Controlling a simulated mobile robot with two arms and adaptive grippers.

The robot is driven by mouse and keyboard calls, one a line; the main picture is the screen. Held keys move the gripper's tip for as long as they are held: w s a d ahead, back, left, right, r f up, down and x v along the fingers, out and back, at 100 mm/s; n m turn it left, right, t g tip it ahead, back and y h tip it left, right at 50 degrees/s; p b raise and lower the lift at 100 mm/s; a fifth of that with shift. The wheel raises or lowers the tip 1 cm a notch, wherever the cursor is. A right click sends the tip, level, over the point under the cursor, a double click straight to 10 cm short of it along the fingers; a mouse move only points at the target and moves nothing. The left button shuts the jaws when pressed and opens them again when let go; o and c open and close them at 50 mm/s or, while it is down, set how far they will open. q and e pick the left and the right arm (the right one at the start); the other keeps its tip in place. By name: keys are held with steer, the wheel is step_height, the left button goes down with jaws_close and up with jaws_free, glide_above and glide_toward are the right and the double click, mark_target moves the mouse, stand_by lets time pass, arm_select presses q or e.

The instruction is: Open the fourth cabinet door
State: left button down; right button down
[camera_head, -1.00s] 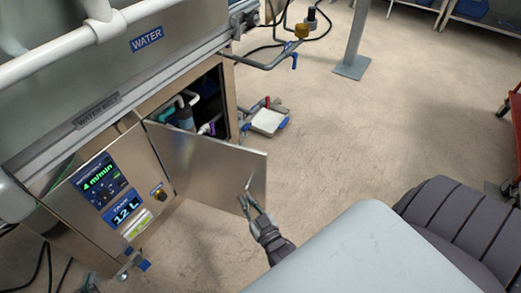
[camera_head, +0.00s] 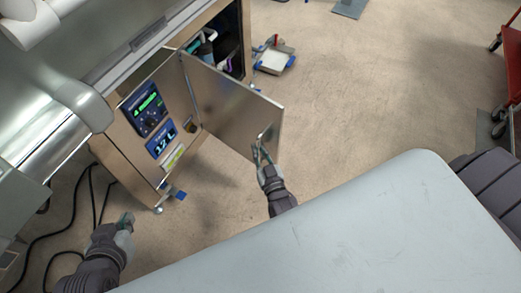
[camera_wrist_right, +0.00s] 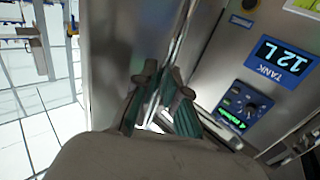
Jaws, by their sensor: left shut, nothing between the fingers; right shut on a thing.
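The steel cabinet door (camera_head: 228,97) stands wide open, swung out from the cabinet front. Its handle (camera_head: 268,133) is near the free edge. My right gripper (camera_head: 262,153) is shut on this handle. In the right wrist view my right gripper (camera_wrist_right: 160,85) shows its two fingers close together at the handle, beside the door's metal face (camera_wrist_right: 112,45). The fingers partly hide the grip. My left gripper (camera_head: 126,220) is shut and empty, low above the floor at the lower left, apart from the cabinet.
The control panel (camera_head: 148,108) with lit displays is left of the door. Pipes (camera_head: 207,48) show inside the opening. A white-topped device (camera_head: 275,60) lies on the floor behind. Black cables (camera_head: 72,187) run at the left. A red cart (camera_head: 513,55) stands far right; floor between is clear.

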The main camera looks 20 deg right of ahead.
steer(key=shift+w+r, duration=0.1)
steer(key=c, duration=1.2)
jaws_free()
steer(key=shift+a, duration=0.1)
steer(key=shift+s, duration=0.25)
steer(key=s+a, duration=0.1)
steer(key=s, duration=1)
steer(key=shift+s, duration=0.2)
steer(key=shift+a, duration=0.1)
